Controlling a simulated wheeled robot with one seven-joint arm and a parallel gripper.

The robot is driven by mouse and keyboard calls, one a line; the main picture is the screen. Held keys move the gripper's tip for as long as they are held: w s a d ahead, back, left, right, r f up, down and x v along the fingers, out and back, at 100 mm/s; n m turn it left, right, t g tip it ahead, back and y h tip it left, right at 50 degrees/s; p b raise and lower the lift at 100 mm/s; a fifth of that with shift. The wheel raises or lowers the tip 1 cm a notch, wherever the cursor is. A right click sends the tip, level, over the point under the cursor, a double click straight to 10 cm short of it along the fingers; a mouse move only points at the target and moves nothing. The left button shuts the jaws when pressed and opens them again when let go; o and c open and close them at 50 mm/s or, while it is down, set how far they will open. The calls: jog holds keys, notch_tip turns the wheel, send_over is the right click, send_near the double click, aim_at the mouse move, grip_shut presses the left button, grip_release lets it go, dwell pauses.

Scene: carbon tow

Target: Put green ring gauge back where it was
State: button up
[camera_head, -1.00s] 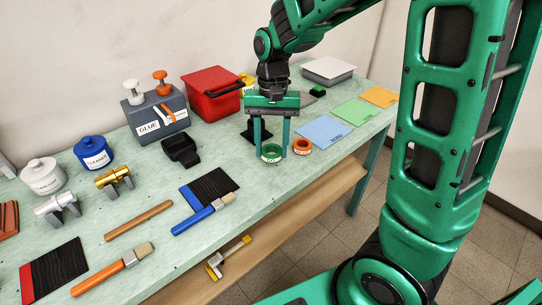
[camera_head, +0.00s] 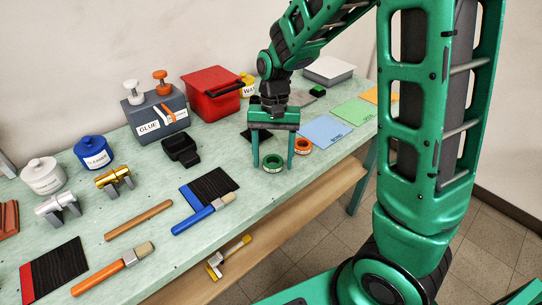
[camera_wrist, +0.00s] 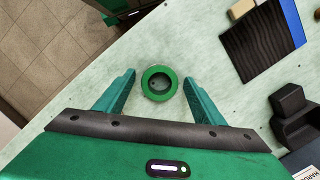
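The green ring gauge (camera_head: 272,162) lies flat on the pale green bench near its front edge, with its hole facing up. It also shows in the wrist view (camera_wrist: 159,83), centred between my fingers. My gripper (camera_head: 273,163) points down with one finger on each side of the ring. In the wrist view my gripper (camera_wrist: 159,78) is open, with a visible gap between each finger and the ring. An orange ring (camera_head: 302,145) lies just right of the right finger.
A blue sheet (camera_head: 325,130) and a green sheet (camera_head: 355,112) lie to the right. A dark pad lies partly hidden behind my gripper. A black holder (camera_head: 181,150) and a blue-edged dark mat (camera_head: 213,185) are to the left. The bench front edge is close.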

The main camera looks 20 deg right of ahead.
notch_tip(320, 180, up, 12)
jog(key=w, duration=0.2)
jog(key=s+d+f, duration=0.1)
jog(key=s+d, duration=0.7)
jog(key=s, duration=0.4)
jog(key=s+d+f+m+t, duration=0.1)
jog(key=s+d+f, duration=0.1)
jog(key=s+d, duration=0.7)
jog(key=s, duration=0.4)
jog(key=shift+s+f+h, duration=0.25)
jog(key=shift+h, duration=0.05)
jog(key=shift+t, duration=0.3)
jog(key=shift+w+f, duration=0.25)
jog(key=shift+w, duration=0.4)
